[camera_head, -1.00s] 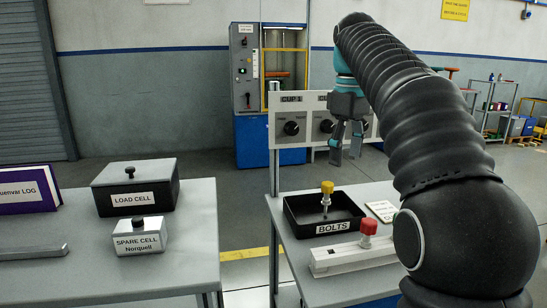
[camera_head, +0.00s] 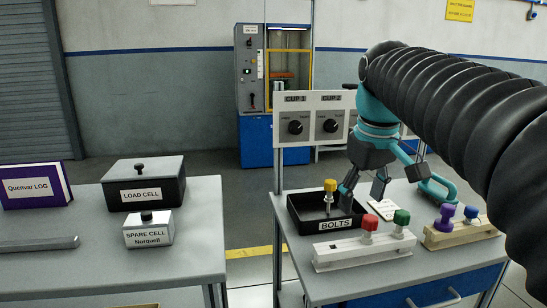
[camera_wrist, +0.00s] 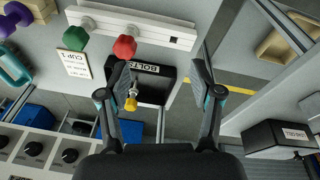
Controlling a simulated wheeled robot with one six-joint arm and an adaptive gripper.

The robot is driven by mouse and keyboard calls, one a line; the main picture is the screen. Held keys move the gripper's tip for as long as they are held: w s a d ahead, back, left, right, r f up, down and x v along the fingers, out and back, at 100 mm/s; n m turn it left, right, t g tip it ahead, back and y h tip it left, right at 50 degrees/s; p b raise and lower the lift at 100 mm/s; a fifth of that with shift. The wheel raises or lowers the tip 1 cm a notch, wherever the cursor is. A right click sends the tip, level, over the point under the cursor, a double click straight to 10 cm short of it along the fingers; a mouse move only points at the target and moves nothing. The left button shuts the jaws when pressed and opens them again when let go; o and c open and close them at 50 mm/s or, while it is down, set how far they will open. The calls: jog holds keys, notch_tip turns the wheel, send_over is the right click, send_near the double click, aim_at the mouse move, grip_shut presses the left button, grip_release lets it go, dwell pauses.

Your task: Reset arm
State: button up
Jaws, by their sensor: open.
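My gripper (camera_head: 362,192) hangs from the teal wrist over the right part of the black BOLTS tray (camera_head: 293,222) in the head view. Its two fingers are apart, and in the wrist view the gap between the fingertips (camera_wrist: 163,72) is empty. A yellow-headed bolt (camera_head: 330,192) stands upright in the tray, left of my gripper. In the wrist view this bolt (camera_wrist: 131,98) shows close beside the left finger. The left finger hides part of the tray there.
A white rack (camera_head: 330,255) with red and green knobs stands in front of the tray. A second rack (camera_head: 440,240) holds purple and blue knobs. A teal loop-shaped thing (camera_head: 447,184) is at right. The CUP panel (camera_head: 311,105) stands behind. A gap separates the left table (camera_head: 80,265).

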jog(key=s+f+m+t, duration=0.3)
jog(key=s+f+m, duration=0.2)
jog(key=s+f, duration=1.1)
notch_tip(320, 180, down, 3)
jog(key=shift+a, duration=0.1)
